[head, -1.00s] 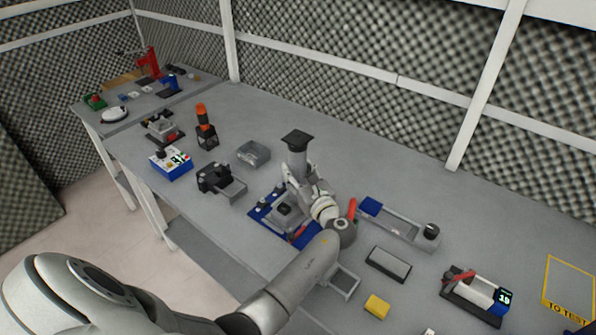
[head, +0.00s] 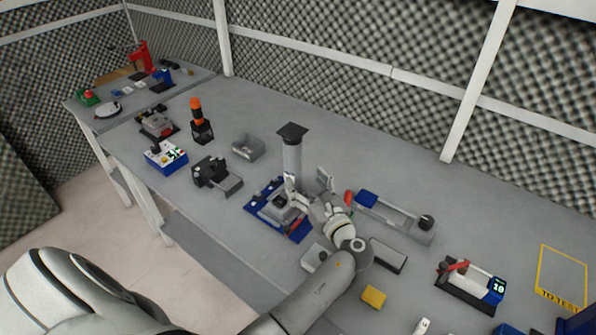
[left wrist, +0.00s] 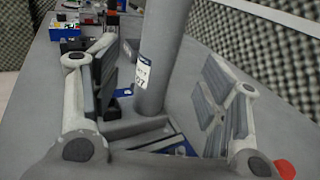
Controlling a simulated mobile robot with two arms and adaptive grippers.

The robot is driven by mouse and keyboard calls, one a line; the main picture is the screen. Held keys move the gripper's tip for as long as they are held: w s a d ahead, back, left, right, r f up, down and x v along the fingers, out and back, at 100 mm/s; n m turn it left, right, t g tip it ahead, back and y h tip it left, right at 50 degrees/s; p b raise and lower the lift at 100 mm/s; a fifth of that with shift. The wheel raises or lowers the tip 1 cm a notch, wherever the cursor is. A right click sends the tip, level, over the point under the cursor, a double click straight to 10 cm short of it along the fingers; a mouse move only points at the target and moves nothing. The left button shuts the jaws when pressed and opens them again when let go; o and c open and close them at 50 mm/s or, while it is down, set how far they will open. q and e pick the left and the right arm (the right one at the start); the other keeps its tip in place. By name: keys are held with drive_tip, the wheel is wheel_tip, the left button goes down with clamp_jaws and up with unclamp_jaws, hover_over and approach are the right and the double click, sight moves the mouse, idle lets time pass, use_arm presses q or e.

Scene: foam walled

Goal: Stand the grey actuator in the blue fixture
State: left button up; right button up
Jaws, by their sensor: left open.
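The grey actuator (head: 291,155), a tall grey cylinder with a black square top, stands upright at the blue fixture (head: 252,208). A white label with "07" shows on the cylinder (left wrist: 158,58) in the left wrist view. Its lower end meets the grey block on the blue plate; the exact seating is partly hidden by my gripper. My left gripper (head: 308,184) is open, low beside the cylinder. In the left wrist view its fingers (left wrist: 160,92) are spread, with the cylinder between them and a gap on both sides. My right gripper is out of view.
A grey tray with a blue block (head: 395,216) lies to the right. A dark-rimmed grey box (head: 388,256), a yellow block (head: 373,296) and a device with a display (head: 470,285) are nearer. A black holder (head: 215,175) and a grey bin (head: 248,147) stand left.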

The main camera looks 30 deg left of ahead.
use_arm(q)
drive_tip(key=v, duration=0.3)
drive_tip(key=shift+s+d, duration=0.2)
drive_tip(key=shift+d, duration=0.15)
